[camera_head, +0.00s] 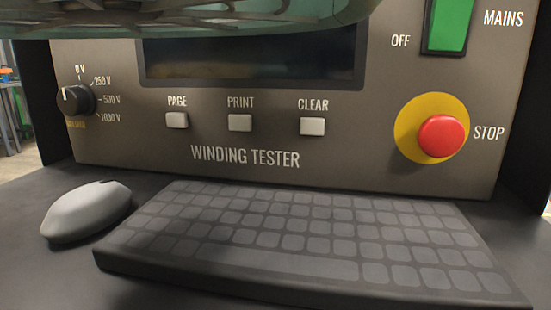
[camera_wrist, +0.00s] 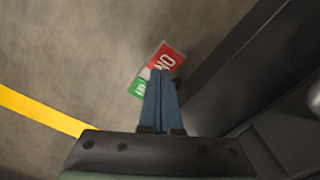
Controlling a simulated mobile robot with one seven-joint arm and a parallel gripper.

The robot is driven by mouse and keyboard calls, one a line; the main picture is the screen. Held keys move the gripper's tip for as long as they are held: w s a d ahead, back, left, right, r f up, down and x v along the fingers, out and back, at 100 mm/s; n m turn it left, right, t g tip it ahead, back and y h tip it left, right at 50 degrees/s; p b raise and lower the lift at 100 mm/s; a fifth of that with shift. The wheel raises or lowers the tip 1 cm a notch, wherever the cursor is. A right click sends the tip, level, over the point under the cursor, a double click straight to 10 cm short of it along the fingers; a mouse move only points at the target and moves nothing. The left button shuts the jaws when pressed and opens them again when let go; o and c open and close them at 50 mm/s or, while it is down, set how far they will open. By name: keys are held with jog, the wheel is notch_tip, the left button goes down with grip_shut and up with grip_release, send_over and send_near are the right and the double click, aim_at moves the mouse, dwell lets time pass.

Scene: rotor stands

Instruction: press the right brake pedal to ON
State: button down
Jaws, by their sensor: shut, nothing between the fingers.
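In the wrist view a small pedal with a red half (camera_wrist: 167,57) and a green half (camera_wrist: 138,88) sits low by the floor. White letters reading ON, upside down in the picture, show on the red half. The letters on the green half are mostly hidden. My gripper (camera_wrist: 160,73) is shut and empty, and its blue fingers point at the pedal and cover its middle. I cannot tell whether the tips touch it, which half is down, or whether this is the right one of several pedals. The head view shows neither pedal nor gripper.
A dark panel edge (camera_wrist: 225,75) runs close to the right of the pedal. A yellow floor line (camera_wrist: 40,108) lies at left on open grey floor. The head view shows the winding tester (camera_head: 130,145), a keyboard (camera_head: 300,240), a mouse (camera_head: 86,211) and a red stop button (camera_head: 441,136).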

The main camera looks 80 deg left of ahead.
jog(key=shift+f+b, duration=0.7)
jog(key=shift+f, duration=0.35)
jog(key=shift+r, duration=0.1)
notch_tip(320, 180, up, 7)
jog(key=p, duration=0.8)
dwell(0.3)
dwell(0.5)
